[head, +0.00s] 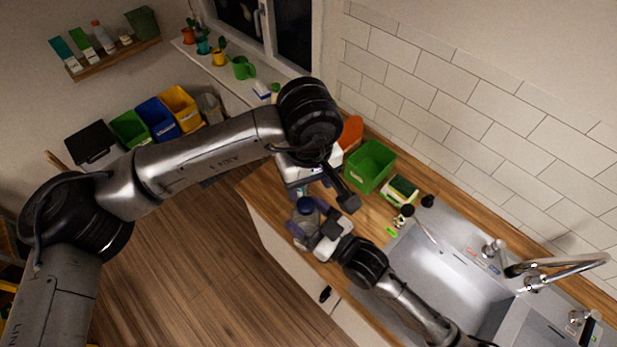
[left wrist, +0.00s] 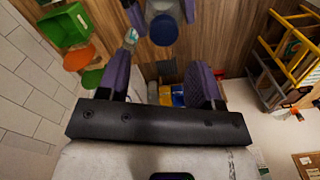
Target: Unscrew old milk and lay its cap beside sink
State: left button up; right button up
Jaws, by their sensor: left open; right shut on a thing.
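The milk bottle, with a round dark blue cap (head: 305,205), is upright near the counter's front edge. The cap also shows at the top of the left wrist view (left wrist: 165,29) and sits on the bottle. My right gripper (head: 311,232) is shut around the bottle's body, which its fingers partly hide. My left gripper (head: 322,192) is above and beside the bottle, open. In the left wrist view its purple fingers (left wrist: 162,70) are apart with nothing between them, and the cap lies beyond their tips. The sink (head: 435,265) is to the right.
A green bin (head: 370,165) and a sponge holder (head: 401,191) stand behind on the wooden counter (head: 376,207). The faucet (head: 540,275) rises at the sink's back. A small teal-topped bottle (left wrist: 130,38) stands close to the milk. Some counter left of the sink is bare.

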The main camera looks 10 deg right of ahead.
aim_at(309, 203)
pick_arm(q)
jog(key=shift+f, duration=3.8)
jog(key=shift+c, duration=0.3)
jog(key=shift+d, duration=0.1)
jog(key=c, duration=0.9)
jog(key=shift+o, duration=0.2)
jog(key=shift+r, duration=0.2)
jog(key=shift+r, duration=0.9)
